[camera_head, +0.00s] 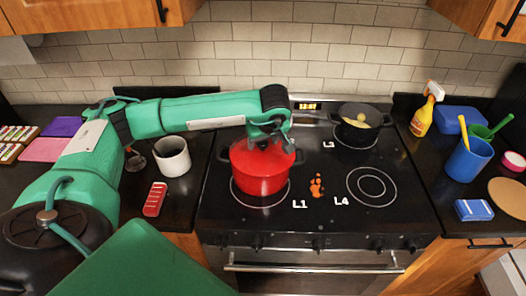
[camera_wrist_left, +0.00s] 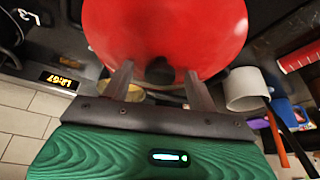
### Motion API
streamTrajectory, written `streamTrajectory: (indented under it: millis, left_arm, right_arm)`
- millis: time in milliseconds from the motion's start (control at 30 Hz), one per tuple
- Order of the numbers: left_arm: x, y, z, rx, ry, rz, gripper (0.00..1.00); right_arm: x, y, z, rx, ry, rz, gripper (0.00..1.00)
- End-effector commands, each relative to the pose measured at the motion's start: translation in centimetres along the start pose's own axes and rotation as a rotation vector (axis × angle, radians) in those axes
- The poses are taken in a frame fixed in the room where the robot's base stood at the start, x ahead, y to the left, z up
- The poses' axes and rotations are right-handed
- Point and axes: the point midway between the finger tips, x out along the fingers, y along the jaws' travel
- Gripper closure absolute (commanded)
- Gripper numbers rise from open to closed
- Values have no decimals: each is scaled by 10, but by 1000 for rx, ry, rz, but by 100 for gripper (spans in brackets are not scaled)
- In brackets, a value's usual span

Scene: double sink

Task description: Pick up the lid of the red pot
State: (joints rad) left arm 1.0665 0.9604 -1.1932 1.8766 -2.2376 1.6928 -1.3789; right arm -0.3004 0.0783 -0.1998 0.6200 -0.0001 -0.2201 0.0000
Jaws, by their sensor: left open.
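The red pot (camera_head: 262,182) stands on the burner marked L1, with dark handles at its sides. Its red lid (camera_head: 243,153) is on top, partly hidden by my left gripper (camera_head: 267,138), which points down from above. In the left wrist view the round red lid (camera_wrist_left: 165,25) fills the top middle, and its dark knob (camera_wrist_left: 160,70) shows between the two fingers of my left gripper (camera_wrist_left: 159,76). The fingers are apart, one on each side of the knob. I cannot tell whether they touch it. My right gripper is not in view.
A dark pan (camera_head: 360,128) with yellow food stands at the back burner L3. An orange object (camera_head: 317,185) lies between L1 and L4. A white mug (camera_head: 172,157) and a red object (camera_head: 155,199) are left of the stove. Burner L4 (camera_head: 371,186) is clear.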

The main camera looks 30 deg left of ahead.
Motion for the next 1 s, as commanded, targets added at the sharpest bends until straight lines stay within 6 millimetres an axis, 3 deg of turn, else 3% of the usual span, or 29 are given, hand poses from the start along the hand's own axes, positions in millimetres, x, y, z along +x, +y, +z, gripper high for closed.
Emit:
streamTrajectory:
  millis: [33,333,767,1000]
  left_arm:
    - [0,0,0,0,0,0,43]
    - [0,0,0,0,0,0,100]
    - [-6,1,-3,-1,2,2,100]
    - [-36,1,-16,-3,4,5,100]
  right_arm:
    - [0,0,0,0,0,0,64]
    - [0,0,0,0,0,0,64]
    - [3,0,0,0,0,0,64]
    - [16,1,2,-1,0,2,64]
